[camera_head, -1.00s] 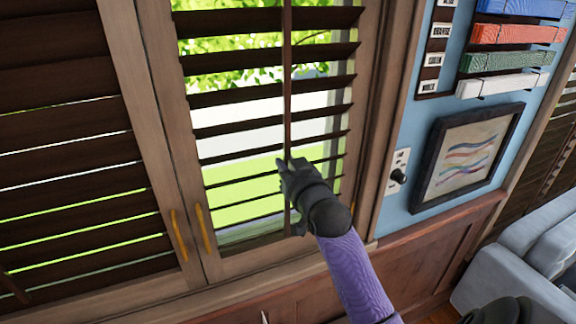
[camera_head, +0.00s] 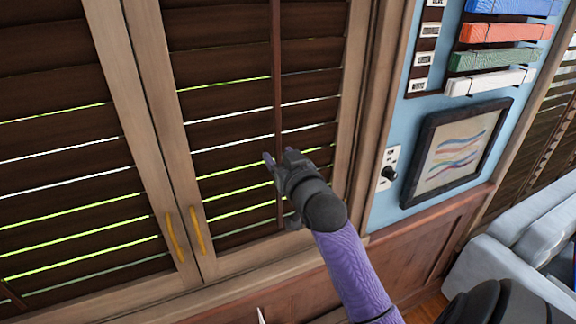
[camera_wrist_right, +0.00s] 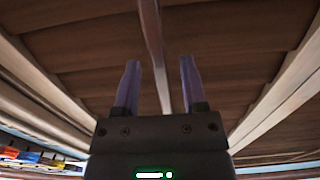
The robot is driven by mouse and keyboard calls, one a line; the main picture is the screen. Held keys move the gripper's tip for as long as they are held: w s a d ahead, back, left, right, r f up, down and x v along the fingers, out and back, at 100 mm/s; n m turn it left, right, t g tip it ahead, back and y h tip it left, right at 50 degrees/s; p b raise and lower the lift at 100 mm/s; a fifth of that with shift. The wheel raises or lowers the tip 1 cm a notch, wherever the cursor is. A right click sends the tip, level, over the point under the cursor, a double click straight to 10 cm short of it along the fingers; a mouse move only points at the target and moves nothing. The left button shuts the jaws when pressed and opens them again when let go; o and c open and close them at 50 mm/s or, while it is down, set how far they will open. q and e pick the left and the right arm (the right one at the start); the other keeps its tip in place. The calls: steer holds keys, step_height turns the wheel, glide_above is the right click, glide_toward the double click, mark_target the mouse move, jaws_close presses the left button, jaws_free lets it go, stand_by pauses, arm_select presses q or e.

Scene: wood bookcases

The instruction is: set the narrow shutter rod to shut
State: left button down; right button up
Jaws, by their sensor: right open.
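The narrow shutter rod (camera_head: 277,90) is a thin dark upright bar down the middle of the right shutter panel. The slats (camera_head: 225,120) of that panel lie nearly flat, with thin bright gaps between several of them. My right gripper (camera_head: 278,158) is at the rod's lower half, its fingers apart. In the right wrist view, the rod (camera_wrist_right: 152,50) runs down between the two open fingers of the gripper (camera_wrist_right: 160,85); I cannot tell whether either finger touches it. My left gripper is not in view.
The left shutter panel (camera_head: 60,170) also has thin gaps of light. Two yellow handles (camera_head: 198,230) sit on the inner frames. To the right are a wall switch (camera_head: 389,172), a framed picture (camera_head: 457,152), coloured bars (camera_head: 505,32) and a grey sofa (camera_head: 505,250).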

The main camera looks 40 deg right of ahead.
steer(key=v, duration=0.8)
steer(key=shift+s+b, duration=0.25)
steer(key=shift+b, duration=0.2)
steer(key=shift+r, duration=0.1)
